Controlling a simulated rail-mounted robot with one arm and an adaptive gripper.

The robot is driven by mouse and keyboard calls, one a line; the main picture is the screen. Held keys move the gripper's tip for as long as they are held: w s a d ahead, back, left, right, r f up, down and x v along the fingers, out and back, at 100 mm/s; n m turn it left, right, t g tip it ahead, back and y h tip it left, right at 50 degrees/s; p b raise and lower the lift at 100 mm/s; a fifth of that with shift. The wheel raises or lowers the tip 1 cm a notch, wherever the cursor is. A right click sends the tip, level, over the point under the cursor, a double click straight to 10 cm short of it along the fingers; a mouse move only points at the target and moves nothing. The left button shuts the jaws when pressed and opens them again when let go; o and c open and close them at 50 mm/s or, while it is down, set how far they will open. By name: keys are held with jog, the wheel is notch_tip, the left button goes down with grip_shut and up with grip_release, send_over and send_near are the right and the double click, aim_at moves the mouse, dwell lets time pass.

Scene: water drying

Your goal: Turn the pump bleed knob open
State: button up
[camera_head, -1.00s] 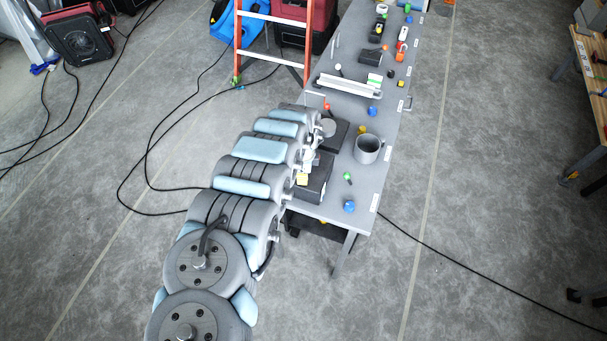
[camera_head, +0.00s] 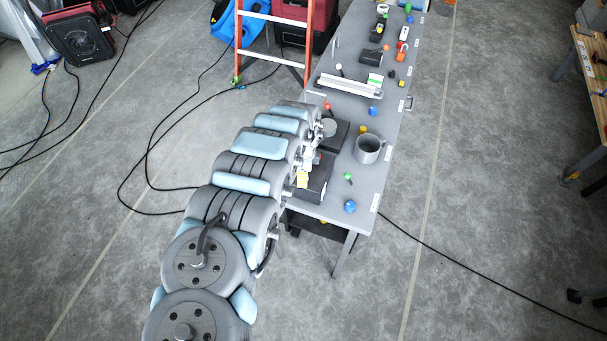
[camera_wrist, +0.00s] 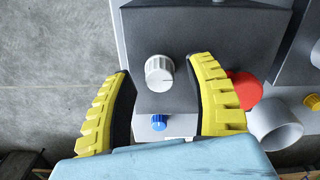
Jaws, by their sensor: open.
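In the wrist view a light grey ribbed knob (camera_wrist: 159,72) sticks out from the face of a dark grey box (camera_wrist: 190,42). My gripper (camera_wrist: 162,68) is open, with its yellow ribbed fingers on either side of the knob and a gap to each. No contact shows. A small blue knob (camera_wrist: 158,122) sits lower in the picture, between the fingers nearer the palm. I cannot tell from any label which knob is the pump bleed. In the head view my arm hides most of the gripper and the knob beside the dark box (camera_head: 318,185) on the bench.
The grey bench (camera_head: 334,207) also holds a grey mug (camera_head: 367,149), a blue knob (camera_head: 350,206) and a green knob (camera_head: 348,176). In the wrist view a red round part (camera_wrist: 246,90) and a grey cylinder (camera_wrist: 274,125) lie just right of the right finger. An orange ladder (camera_head: 309,45) stands behind.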

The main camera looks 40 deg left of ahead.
notch_tip(320, 180, up, 11)
jog(key=shift+r, duration=0.15)
dwell(0.7)
dwell(0.5)
